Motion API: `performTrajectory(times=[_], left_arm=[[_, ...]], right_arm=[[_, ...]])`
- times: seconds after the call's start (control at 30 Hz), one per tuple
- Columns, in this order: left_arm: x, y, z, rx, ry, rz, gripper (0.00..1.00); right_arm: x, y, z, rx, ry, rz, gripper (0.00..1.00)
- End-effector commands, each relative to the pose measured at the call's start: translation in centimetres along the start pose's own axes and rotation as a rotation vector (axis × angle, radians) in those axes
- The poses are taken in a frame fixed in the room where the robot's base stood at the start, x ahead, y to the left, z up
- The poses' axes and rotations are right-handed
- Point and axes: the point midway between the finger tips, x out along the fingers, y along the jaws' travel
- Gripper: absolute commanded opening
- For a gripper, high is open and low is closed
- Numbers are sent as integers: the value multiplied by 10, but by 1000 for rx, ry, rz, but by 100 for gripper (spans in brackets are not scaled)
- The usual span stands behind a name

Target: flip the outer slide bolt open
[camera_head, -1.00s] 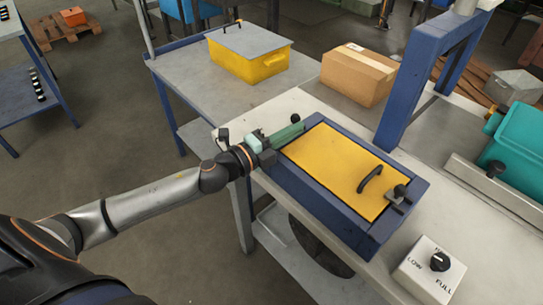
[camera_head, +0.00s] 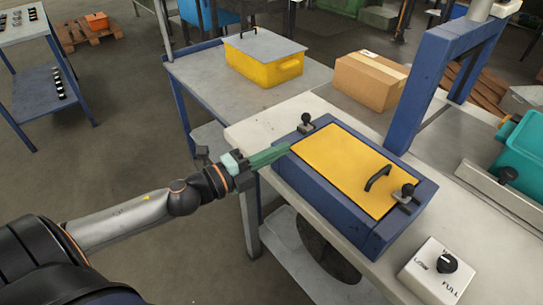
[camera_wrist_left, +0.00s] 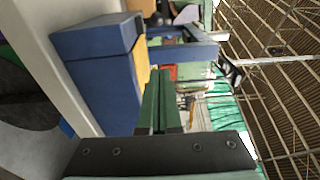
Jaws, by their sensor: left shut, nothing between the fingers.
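The blue furnace box has a yellow lid (camera_head: 345,170) with a black handle (camera_head: 378,177). One slide bolt with a black knob (camera_head: 306,121) sits at its far left corner. Another bolt (camera_head: 406,194) sits at the right edge. I cannot tell which is called outer, or how far either is slid. My left gripper (camera_head: 288,148) has green fingers, shut and empty, beside the box's left edge, nearer me than the far left bolt. In the left wrist view the shut fingers (camera_wrist_left: 160,76) point past the blue box wall (camera_wrist_left: 105,75). My right gripper is out of view.
A blue upright frame (camera_head: 420,85) stands behind the box. A cardboard box (camera_head: 370,80) and yellow bin (camera_head: 265,65) stand farther back. A dial box (camera_head: 440,270) is at front right, a teal container (camera_head: 525,155) at right. Floor left of the bench is open.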

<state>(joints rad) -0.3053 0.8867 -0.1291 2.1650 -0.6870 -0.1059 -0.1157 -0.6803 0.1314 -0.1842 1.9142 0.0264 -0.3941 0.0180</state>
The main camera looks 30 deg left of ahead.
Motion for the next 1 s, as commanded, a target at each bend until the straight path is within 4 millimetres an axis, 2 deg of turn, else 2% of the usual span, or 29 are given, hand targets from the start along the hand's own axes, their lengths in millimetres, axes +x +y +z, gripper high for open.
performTrajectory(times=[0.27,0.87,0.97,1.0], left_arm=[[-14,0,0,1,0,1,0],[-15,0,0,-4,-3,1,0],[-18,10,3,-76,-34,17,0],[-20,19,5,-137,-61,32,0]], right_arm=[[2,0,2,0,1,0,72],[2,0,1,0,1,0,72],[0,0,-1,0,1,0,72],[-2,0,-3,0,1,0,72]])
